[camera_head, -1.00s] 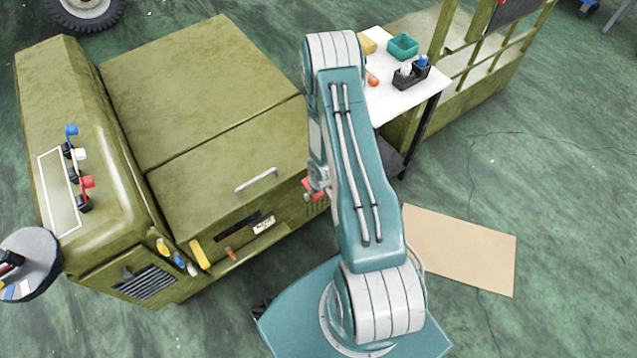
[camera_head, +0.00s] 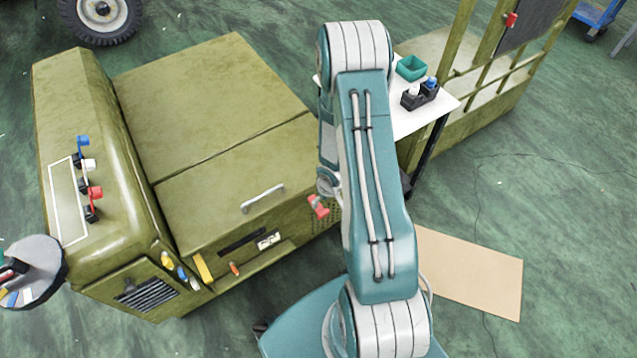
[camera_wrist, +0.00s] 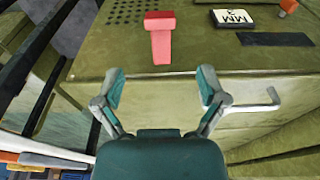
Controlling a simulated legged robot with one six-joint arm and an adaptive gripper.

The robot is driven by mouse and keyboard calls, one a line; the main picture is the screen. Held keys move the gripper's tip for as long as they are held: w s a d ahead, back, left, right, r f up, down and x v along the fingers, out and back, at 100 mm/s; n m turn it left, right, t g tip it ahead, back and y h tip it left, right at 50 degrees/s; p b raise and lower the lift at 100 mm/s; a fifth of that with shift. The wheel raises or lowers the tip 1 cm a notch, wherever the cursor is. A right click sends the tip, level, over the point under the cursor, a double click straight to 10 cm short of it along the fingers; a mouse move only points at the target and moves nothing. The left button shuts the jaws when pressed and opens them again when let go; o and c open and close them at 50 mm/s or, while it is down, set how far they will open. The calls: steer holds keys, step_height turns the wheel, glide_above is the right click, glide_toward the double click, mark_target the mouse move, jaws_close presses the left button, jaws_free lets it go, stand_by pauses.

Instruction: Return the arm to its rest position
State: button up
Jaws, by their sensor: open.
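My gripper (camera_wrist: 162,86) is open in the wrist view, its two fingers spread with nothing between the tips. A red T-shaped handle (camera_wrist: 160,38) stands out from the olive chassis just beyond the fingertips, and the fingers do not touch it. The same red handle (camera_head: 318,206) shows in the head view beside my arm. My teal arm rises from my body and bends at its top joint. In the head view the gripper is mostly hidden behind the arm.
The olive chassis (camera_head: 215,100) fills the left, with a bar handle (camera_head: 262,198) and coloured levers. A white table (camera_head: 415,122) with a green bin (camera_head: 411,68) stands behind my arm. A tan board (camera_head: 472,272) lies on the floor at right. Open floor lies beyond it.

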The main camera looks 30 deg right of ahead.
steer(key=w+a+r+t+h, duration=0.1)
steer(key=a+r, duration=0.1)
steer(key=r, duration=1.1)
steer(key=w+a+r+t+h, duration=0.1)
steer(key=r+h, duration=0.1)
steer(key=r, duration=1.1)
steer(key=s+a+r+t+y, duration=0.1)
steer(key=s+a+r, duration=0.5)
steer(key=s+r, duration=0.2)
steer(key=s+a+r+y, duration=0.2)
steer(key=s+a+r, duration=0.4)
steer(key=s+r, duration=0.2)
step_height(320, 180, up, 2)
steer(key=shift+s+t, duration=0.15)
steer(key=shift+t, duration=0.25)
